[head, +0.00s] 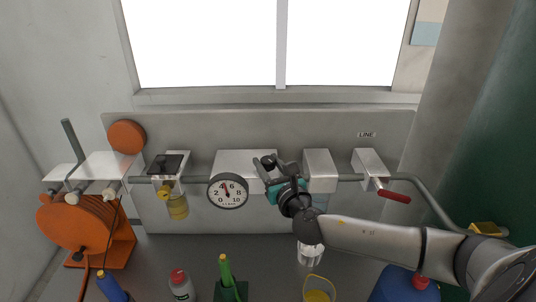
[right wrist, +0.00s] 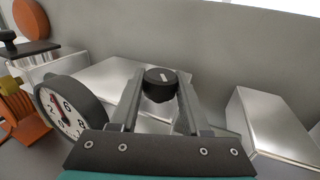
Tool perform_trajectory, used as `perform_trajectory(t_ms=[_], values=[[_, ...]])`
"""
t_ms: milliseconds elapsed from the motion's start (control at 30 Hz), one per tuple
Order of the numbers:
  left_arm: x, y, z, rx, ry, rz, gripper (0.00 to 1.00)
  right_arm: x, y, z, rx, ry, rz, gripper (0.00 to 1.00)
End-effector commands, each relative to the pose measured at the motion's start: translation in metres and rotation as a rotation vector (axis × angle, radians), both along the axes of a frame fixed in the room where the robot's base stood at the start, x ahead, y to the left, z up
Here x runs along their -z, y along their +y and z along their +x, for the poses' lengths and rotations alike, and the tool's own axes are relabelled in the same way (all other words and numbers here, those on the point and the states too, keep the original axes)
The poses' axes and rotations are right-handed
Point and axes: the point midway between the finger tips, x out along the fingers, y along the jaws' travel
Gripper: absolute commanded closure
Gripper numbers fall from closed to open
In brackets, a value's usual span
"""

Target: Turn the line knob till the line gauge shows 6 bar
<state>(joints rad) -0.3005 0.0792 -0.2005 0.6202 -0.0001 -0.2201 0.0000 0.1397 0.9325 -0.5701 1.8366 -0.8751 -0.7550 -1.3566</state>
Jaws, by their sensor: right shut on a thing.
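The line knob (right wrist: 160,86) is black and round with a white mark on its face. It sits on a pale metal block (head: 236,158). My right gripper (right wrist: 162,80) is shut on it, one finger on each side. In the head view my right gripper (head: 268,163) reaches the block from the right and largely hides the knob. The line gauge (head: 228,191) is a white dial with a dark rim, left of the gripper. Its red needle points upward between 4 and 6, near 5. The gauge also shows in the right wrist view (right wrist: 72,110), tilted. My left gripper is out of view.
A red-handled valve (head: 394,196) is on the pipe at the right, below a LINE label (head: 367,134). An orange hose reel (head: 80,225) stands at left. Bottles and a jar (head: 318,288) line the front.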

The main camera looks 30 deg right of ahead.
Motion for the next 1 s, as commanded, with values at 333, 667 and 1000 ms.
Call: perform_trajectory(t_ms=[333,667,1000], values=[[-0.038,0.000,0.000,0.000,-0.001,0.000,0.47,-0.002,0.002,0.001,0.294,0.002,0.006,1.00],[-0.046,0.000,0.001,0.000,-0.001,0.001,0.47,-0.001,0.002,0.001,0.500,0.001,0.002,1.00],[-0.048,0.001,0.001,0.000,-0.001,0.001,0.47,0.000,0.000,0.000,0.582,-0.001,-0.001,1.00]])
